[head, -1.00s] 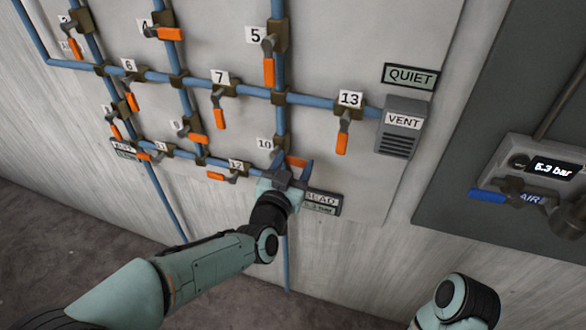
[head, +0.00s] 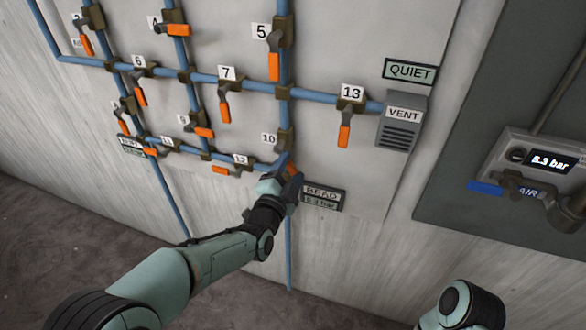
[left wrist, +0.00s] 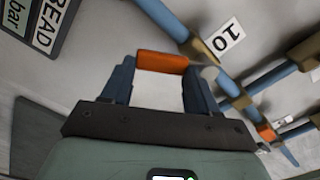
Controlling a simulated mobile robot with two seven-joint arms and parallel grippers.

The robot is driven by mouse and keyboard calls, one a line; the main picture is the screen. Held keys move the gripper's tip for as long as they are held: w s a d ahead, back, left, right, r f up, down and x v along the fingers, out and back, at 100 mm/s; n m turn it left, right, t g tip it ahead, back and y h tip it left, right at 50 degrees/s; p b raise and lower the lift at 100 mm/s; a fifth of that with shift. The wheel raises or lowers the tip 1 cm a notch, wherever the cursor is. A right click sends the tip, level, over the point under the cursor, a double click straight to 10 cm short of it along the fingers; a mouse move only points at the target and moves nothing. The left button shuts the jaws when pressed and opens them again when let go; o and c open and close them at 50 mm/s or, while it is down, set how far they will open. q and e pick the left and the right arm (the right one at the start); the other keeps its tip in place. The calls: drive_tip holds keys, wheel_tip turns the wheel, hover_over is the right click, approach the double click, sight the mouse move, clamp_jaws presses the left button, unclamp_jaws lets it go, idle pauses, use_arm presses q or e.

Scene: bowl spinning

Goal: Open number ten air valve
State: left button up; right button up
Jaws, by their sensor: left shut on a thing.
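The number ten valve sits on the blue vertical pipe beside its "10" label (head: 268,139). Its orange handle (head: 293,169) slants downward, partly hidden by my left gripper (head: 284,173). In the left wrist view, the orange handle (left wrist: 162,62) lies between the two dark blue fingers of my left gripper (left wrist: 160,75), which is shut on it. The "10" label (left wrist: 225,38) and the brass valve body (left wrist: 207,50) show there to the upper right. My right gripper is out of the head view; only part of my right arm shows at the lower right.
Valve 12's orange handle (head: 221,170) is close on the left. Valve 13's handle (head: 344,136) and the vent box (head: 402,122) are up to the right. A pressure gauge (head: 550,160) reads 5.3 bar.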

use_arm(q)
drive_tip(key=m, duration=0.1)
drive_tip(key=a+f+m, duration=0.1)
drive_tip(key=m, duration=0.1)
drive_tip(key=shift+w+a+m, duration=0.15)
drive_tip(key=shift+w+m, duration=0.05)
drive_tip(key=shift+m, duration=0.1)
drive_tip(key=shift+w+a+f+m, duration=0.15)
drive_tip(key=shift+a+m, duration=0.15)
drive_tip(key=shift+m, duration=0.4)
drive_tip(key=shift+w+a+f+m, duration=0.1)
drive_tip(key=shift+a+m, duration=0.2)
drive_tip(key=shift+m, duration=0.4)
drive_tip(key=o, duration=1.5)
drive_tip(key=v, duration=1.3)
drive_tip(key=shift+s, duration=0.2)
drive_tip(key=shift+a+r, duration=0.1)
drive_tip(key=shift+a, duration=0.05)
